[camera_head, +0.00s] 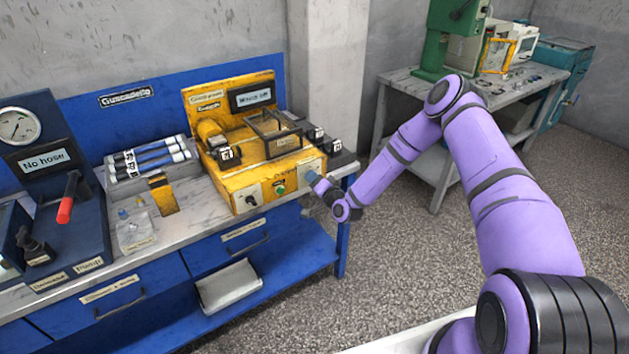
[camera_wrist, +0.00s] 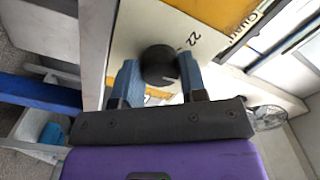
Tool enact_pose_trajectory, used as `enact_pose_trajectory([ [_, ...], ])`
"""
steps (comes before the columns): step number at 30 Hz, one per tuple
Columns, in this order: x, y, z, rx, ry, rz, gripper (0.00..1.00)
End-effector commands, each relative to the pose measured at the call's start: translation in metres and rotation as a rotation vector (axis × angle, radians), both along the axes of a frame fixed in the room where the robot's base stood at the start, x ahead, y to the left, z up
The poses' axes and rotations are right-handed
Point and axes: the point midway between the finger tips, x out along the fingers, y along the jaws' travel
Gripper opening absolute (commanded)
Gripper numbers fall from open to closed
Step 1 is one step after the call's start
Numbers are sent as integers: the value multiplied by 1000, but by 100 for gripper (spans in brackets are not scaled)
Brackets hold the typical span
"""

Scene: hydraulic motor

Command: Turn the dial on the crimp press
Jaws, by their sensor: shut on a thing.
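The yellow crimp press (camera_head: 229,182) stands on the workbench, with a display panel at its back and a dark guard frame on top. Its black dial (camera_wrist: 158,66) sits on a pale plate (camera_wrist: 136,25), with the number 22 printed beside it in the wrist view. My gripper (camera_wrist: 157,78) has its two blue fingers on either side of the dial and is shut on it.
The press front also has a black knob (camera_head: 250,199) and a green button (camera_head: 280,189). Left on the bench are a rack of hoses (camera_head: 150,158), a red-handled lever (camera_head: 67,200) and a gauge panel (camera_head: 18,126). Open floor (camera_head: 380,260) lies right of the bench. A second table (camera_head: 411,80) stands behind.

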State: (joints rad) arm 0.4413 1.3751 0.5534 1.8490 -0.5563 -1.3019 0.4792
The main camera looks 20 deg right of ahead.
Motion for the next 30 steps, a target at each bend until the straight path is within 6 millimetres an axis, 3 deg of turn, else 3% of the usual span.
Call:
enact_pose_trajectory([
  [22, -1, 0, -1, 85, 32, 0, 15],
  [23, -1, 0, -1, 85, 32, 0, 41],
  [26, -1, 0, -1, 86, 31, 1, 64],
  [30, -1, 0, -1, 85, 30, 0, 64],
])
